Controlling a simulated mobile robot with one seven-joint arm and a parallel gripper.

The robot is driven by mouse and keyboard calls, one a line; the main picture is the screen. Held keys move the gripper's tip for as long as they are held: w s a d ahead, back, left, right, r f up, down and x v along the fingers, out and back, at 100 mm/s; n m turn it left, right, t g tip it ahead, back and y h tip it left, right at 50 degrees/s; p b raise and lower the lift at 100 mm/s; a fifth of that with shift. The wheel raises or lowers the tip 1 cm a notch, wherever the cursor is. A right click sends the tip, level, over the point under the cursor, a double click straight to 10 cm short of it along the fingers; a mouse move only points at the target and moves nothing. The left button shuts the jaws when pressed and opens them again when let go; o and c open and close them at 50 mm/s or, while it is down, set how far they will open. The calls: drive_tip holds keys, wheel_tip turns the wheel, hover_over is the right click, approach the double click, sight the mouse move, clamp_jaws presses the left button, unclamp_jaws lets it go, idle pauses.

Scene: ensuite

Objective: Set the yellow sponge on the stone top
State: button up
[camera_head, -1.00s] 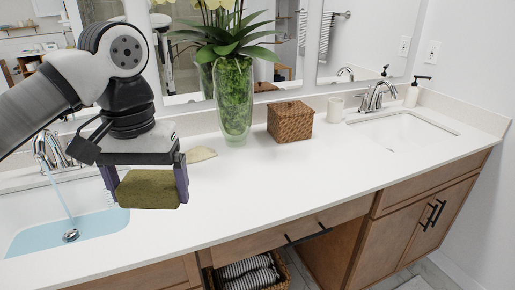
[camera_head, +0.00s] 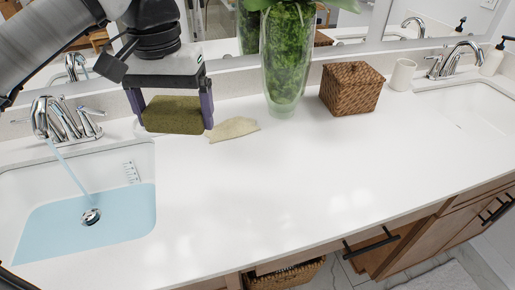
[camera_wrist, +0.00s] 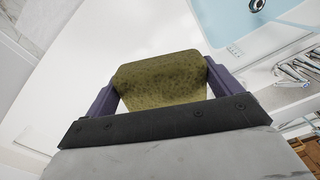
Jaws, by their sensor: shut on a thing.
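The yellow sponge (camera_head: 173,115) is olive-yellow and block-shaped. My gripper (camera_head: 176,112) is shut on it, with a purple finger at each end. In the head view it appears over the back part of the white stone top (camera_head: 270,195), right of the left sink. In the wrist view the sponge (camera_wrist: 162,80) sits between both fingers, with the pale stone top (camera_wrist: 110,50) beyond it. The height of the gap below the sponge is hard to tell.
The left sink (camera_head: 135,215) has water running from its tap (camera_head: 62,118). A beige flat piece (camera_head: 233,128) lies right of the sponge. A glass vase (camera_head: 285,75), a wicker box (camera_head: 350,88) and a cup (camera_head: 402,74) stand along the back. The middle and front of the top are clear.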

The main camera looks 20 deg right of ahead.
sight(198, 200)
drive_tip(key=shift+s+f, duration=0.15)
drive_tip(key=shift+f, duration=0.3)
wheel_tip(198, 200, down, 19)
drive_tip(key=shift+f+p, duration=0.1)
drive_tip(key=shift+p, duration=0.7)
drive_tip(key=shift+f, duration=0.1)
drive_tip(key=o, duration=0.6)
wheel_tip(198, 200, up, 12)
drive_tip(key=shift+r+b, duration=0.2)
drive_tip(key=shift+b, duration=0.6)
